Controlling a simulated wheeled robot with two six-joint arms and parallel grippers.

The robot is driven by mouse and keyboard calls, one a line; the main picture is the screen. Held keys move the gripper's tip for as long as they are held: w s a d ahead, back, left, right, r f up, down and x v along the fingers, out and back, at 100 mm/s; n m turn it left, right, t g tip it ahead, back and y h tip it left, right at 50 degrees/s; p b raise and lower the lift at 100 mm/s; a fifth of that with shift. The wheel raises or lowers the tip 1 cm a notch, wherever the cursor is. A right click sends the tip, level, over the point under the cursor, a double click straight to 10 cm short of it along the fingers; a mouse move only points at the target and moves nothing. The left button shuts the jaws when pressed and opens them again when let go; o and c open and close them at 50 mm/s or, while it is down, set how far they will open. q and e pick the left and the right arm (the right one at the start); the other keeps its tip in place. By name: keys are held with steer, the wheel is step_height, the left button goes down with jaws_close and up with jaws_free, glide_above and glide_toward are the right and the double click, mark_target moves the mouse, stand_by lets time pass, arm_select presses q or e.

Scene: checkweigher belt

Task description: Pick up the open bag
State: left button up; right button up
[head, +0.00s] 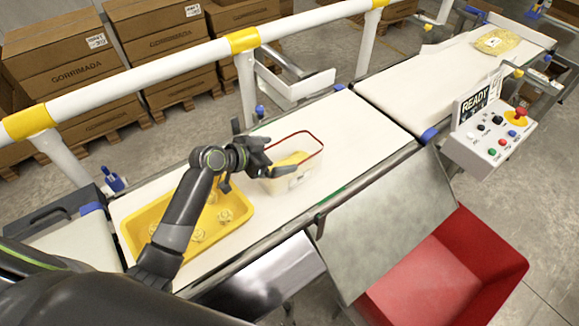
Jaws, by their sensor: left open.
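An open clear bag (290,182) with a red-edged mouth and yellow contents stands on the white belt, in the middle of the head view. My left gripper (270,157) is open at the bag's left side, its fingers pointing right. The gripper overlaps the bag's left edge in the picture; I cannot tell whether they touch. The gripper hides part of that edge. My right gripper is not in view.
A yellow tray (130,232) with several pale yellow pieces sits left of the bag, partly behind my left arm. A yellow packet (496,41) lies on the far belt. A control box (484,138), a sloping metal plate (385,228) and a red bin (478,262) are at right. A white-yellow rail runs behind.

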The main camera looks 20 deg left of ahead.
mark_target(289, 151)
arm_select(q)
steer(key=shift+w+d, duration=0.25)
steer(key=shift+w, duration=0.05)
steer(key=p+x, duration=0.1)
steer(key=x, duration=0.2)
steer(key=shift+d+r+p, duration=0.15)
steer(key=shift+p, duration=0.25)
steer(key=shift+w+d+f, duration=0.35)
steer(key=shift+w+f, duration=0.05)
steer(key=c, duration=1.1)
steer(key=shift+c, duration=0.2)
